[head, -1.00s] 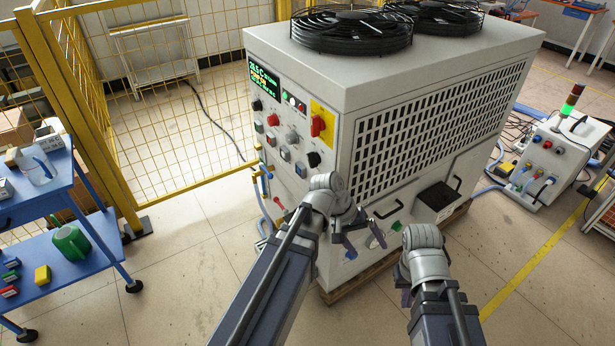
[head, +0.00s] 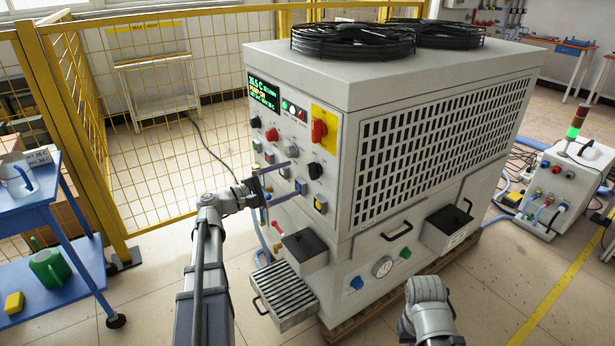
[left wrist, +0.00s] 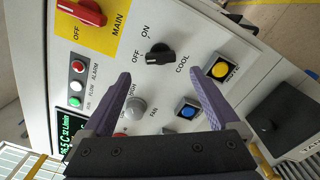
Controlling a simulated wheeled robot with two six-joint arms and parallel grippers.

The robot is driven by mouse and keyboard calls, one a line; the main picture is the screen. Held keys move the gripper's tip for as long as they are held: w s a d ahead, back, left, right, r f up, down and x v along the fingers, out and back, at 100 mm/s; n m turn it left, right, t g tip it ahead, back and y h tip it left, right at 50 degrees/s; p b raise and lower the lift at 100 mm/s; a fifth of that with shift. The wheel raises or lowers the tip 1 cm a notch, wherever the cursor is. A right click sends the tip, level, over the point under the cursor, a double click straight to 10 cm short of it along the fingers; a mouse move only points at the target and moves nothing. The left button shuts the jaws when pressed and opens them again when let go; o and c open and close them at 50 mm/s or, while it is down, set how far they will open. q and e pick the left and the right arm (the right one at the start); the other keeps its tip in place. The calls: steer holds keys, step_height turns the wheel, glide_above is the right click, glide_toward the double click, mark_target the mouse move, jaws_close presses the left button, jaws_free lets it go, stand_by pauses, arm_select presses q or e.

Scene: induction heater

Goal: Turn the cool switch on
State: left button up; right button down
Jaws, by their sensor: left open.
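The cool switch is a black rotary knob (head: 315,171) on the heater's control panel, below the red main switch. In the left wrist view the knob (left wrist: 160,55) sits beside the word COOL, with OFF and ON marks around it. Its bar lies roughly in line with the OFF mark. My left gripper (head: 294,177) is open and empty in front of the panel. In the left wrist view its fingertips (left wrist: 160,76) are apart, with the knob ahead between them; contact is not visible. My right arm is at the bottom right; its fingers are not visible.
Around the knob are the red main switch (head: 318,130), a grey fan knob (left wrist: 135,105), a blue button (left wrist: 188,107) and a yellow button (left wrist: 222,68). Below, a black-topped box (head: 304,245) and a slatted tray (head: 283,292) stick out. A yellow mesh fence (head: 160,130) stands at the left.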

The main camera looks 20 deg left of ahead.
mark_target(310, 173)
arm_select(q)
steer(key=x, duration=0.7)
steer(key=shift+w+d, duration=0.1)
steer(key=shift+c, duration=0.3)
steer(key=c, duration=1.3)
steer(key=m, duration=0.3)
steer(key=shift+m, duration=2.3)
